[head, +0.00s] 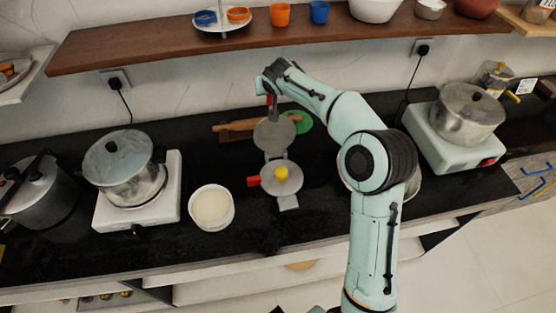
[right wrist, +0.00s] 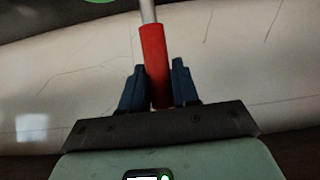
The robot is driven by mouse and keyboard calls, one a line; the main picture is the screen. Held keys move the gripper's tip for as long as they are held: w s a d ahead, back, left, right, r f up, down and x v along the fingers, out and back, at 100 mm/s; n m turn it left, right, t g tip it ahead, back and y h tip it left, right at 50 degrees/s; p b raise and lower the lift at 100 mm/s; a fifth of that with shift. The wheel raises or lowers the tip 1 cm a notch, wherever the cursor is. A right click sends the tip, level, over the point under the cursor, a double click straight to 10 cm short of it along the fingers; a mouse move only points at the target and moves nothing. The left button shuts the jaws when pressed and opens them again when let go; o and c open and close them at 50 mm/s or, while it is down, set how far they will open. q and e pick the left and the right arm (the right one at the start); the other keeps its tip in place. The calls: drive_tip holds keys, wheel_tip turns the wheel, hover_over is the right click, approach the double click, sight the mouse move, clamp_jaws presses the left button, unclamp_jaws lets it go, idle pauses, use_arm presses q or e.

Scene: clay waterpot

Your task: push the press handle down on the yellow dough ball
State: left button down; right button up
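The grey metal press stands open on the black counter in the head view. Its lower plate (head: 292,187) carries the yellow dough ball (head: 281,173). Its round upper plate (head: 273,134) is tipped back behind it. My right gripper (head: 270,88) reaches over the back of the press. In the right wrist view the red press handle (right wrist: 155,60) lies between the two dark blue fingers of my right gripper (right wrist: 160,85), which appear closed against its sides. A red piece (head: 253,181) sticks out left of the lower plate. My left gripper is not in view.
A white bowl (head: 211,208) stands left of the press. A pot (head: 122,170) sits on a white stove farther left, and another pot (head: 468,115) on the right stove. A rolling pin (head: 245,125) and green disc (head: 299,120) lie behind the press. A wooden shelf (head: 150,45) hangs above.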

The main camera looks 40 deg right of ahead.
idle(0.4)
